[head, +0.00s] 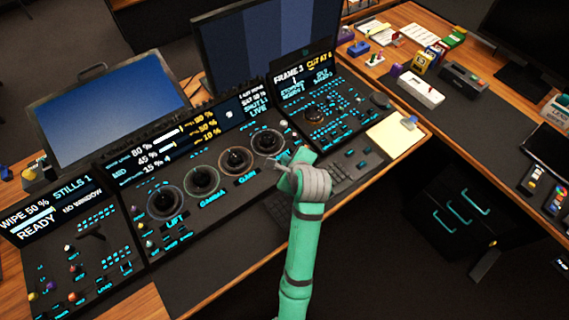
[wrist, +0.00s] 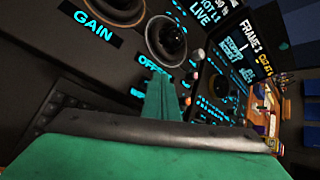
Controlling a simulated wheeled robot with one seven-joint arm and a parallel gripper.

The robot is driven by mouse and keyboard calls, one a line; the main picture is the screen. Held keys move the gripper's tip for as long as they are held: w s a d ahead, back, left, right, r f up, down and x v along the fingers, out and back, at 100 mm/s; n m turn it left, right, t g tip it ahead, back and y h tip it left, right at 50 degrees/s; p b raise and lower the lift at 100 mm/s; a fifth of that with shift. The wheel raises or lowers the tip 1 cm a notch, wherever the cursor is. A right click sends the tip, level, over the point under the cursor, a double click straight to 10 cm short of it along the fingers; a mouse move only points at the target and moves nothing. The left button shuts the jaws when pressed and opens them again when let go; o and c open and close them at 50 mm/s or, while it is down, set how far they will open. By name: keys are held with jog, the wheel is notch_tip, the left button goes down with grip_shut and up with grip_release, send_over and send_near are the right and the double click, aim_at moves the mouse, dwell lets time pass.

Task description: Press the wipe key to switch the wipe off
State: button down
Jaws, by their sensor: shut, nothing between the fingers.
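The left panel (head: 60,250) has a screen (head: 40,215) reading "WIPE 50 %", "READY", "STILLS 1" and "NO WINDOW". Below it are lit cyan keys and several small coloured knobs; their labels are too small to tell which is the wipe key. My gripper (head: 285,162) is shut and empty, over the right part of the middle panel, near the rightmost trackball and well to the right of the left panel. In the wrist view my gripper's fingers (wrist: 163,98) point at the panel near partly hidden cyan labels, one reading "OFF...".
The middle panel has trackballs with rings, such as the lift trackball (head: 165,203) and gain trackball (head: 235,160). A right panel (head: 320,115) reads "FRAME 3". Keyboards (head: 345,178) and a notepad (head: 393,138) lie near the front edge. Monitors (head: 265,50) stand behind.

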jog(key=shift+f, duration=0.2)
jog(key=shift+f, duration=0.25)
jog(key=shift+f, duration=0.55)
dwell(1.2)
jog(key=shift+r, duration=1)
jog(key=shift+r, duration=2.5)
